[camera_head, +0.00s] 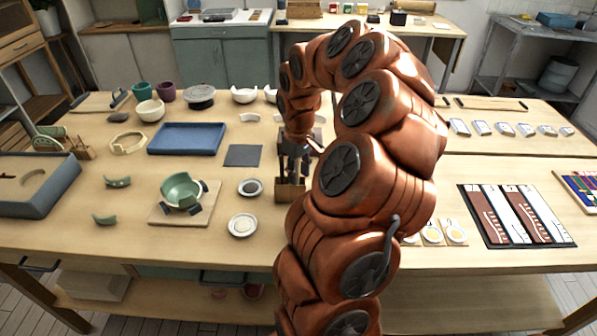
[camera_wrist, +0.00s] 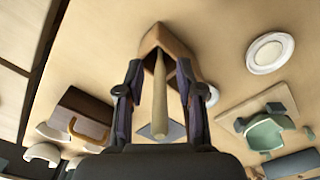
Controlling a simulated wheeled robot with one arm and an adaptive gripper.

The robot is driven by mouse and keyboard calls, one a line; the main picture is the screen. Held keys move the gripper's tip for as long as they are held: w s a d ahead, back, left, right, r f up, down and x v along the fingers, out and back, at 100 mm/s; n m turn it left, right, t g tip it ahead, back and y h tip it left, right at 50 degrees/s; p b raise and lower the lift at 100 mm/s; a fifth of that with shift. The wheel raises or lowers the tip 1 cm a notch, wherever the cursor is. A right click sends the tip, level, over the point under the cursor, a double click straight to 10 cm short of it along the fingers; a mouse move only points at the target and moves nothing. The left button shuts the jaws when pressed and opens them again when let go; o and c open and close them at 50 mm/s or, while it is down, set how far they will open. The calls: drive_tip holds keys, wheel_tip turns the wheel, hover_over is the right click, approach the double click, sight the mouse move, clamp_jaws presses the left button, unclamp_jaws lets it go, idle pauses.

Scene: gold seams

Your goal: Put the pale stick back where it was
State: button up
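The pale stick (camera_wrist: 160,98) shows in the wrist view between my gripper's two fingers, its near end toward the camera. Its far end reaches into a small wooden holder (camera_wrist: 154,40); how deep it goes is hidden. My gripper (camera_wrist: 160,72) is open around the stick, with a gap on both sides. In the head view my gripper (camera_head: 292,172) points down over the wooden holder (camera_head: 290,192), and I cannot make out the stick there.
A white dish (camera_head: 242,225), a dark-filled dish (camera_head: 250,187) and a green bowl on a board (camera_head: 158,216) stand left of the holder. A dark square (camera_head: 243,155) and blue tray (camera_head: 187,138) lie behind. My arm hides the table's middle.

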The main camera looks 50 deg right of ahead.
drive_tip(key=shift+r, duration=0.1)
wheel_tip(320, 180, up, 12)
drive_tip(key=shift+f+b, duration=0.2)
drive_tip(key=shift+b, duration=0.75)
drive_tip(key=shift+r, duration=0.25)
drive_tip(key=s+a+n, duration=0.2)
drive_tip(key=a+n, duration=0.1)
drive_tip(key=a, duration=1.7)
drive_tip(key=s+a+f+m+g, duration=0.1)
drive_tip(key=s+a+f, duration=0.3)
drive_tip(key=s+a, duration=0.2)
drive_tip(key=s+a+f, duration=0.4)
drive_tip(key=s+a, duration=0.2)
drive_tip(key=s, duration=0.5)
drive_tip(key=shift+m+g, duration=0.4)
